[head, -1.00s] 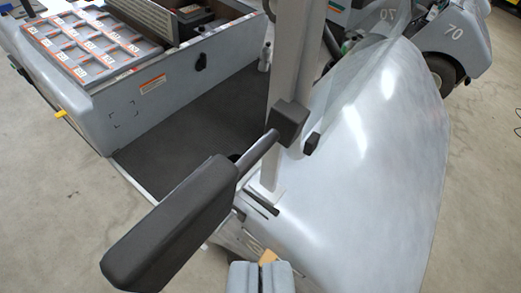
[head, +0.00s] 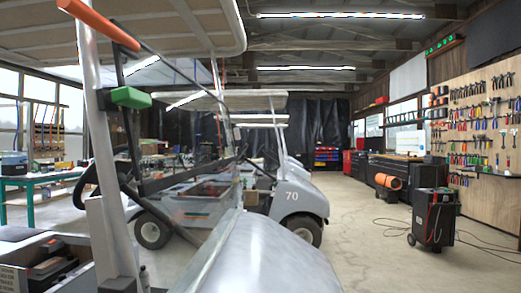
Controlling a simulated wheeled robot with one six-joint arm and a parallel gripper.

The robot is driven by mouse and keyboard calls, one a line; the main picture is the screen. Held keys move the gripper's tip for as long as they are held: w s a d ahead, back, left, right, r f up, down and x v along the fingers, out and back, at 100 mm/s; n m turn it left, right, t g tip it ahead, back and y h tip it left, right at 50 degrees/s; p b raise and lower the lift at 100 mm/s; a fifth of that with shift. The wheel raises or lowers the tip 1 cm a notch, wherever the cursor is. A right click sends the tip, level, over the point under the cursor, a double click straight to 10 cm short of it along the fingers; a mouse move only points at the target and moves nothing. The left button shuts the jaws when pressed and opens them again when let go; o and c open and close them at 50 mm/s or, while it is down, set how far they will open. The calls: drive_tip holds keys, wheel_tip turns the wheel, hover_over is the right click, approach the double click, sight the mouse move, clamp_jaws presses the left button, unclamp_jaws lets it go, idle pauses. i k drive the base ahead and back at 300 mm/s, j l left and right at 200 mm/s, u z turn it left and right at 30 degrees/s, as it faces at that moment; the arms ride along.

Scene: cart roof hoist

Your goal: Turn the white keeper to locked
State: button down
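I cannot make out a white keeper in the head view. The nearest cart fills the left side, with its pale roof (head: 165,32) overhead and a light grey roof post (head: 112,190) rising at the left. A green block (head: 130,97) sits at the upper part of this post.
The cart's grey front cowl (head: 265,262) fills the bottom middle. Another cart marked 70 (head: 290,205) stands beyond. At the right are a black wheeled machine (head: 433,218) with cables on the floor and a tool wall (head: 490,125). The concrete floor (head: 365,250) between is mostly open.

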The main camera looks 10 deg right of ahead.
sight(236, 131)
drive_tip(key=l+z, duration=0.1)
drive_tip(key=z, duration=0.8)
drive_tip(key=i+l+z, duration=0.15)
drive_tip(key=l, duration=0.3)
drive_tip(key=i+l+z, duration=0.2)
drive_tip(key=l, duration=0.3)
drive_tip(key=i+l+z, duration=0.15)
drive_tip(key=l, duration=0.25)
drive_tip(key=i+l+z, duration=0.15)
drive_tip(key=i+l, duration=0.2)
drive_tip(key=i+l+u, duration=0.1)
drive_tip(key=i, duration=0.3)
drive_tip(key=i+l+u, duration=0.1)
drive_tip(key=i+l, duration=0.15)
drive_tip(key=i, duration=0.15)
drive_tip(key=i+l, duration=0.25)
drive_tip(key=i, duration=0.15)
drive_tip(key=i+j+u, duration=0.2)
drive_tip(key=i+u, duration=0.25)
drive_tip(key=i, duration=0.4)
drive_tip(key=i+l+u, duration=0.15)
drive_tip(key=i+u, duration=0.35)
drive_tip(key=i, duration=0.35)
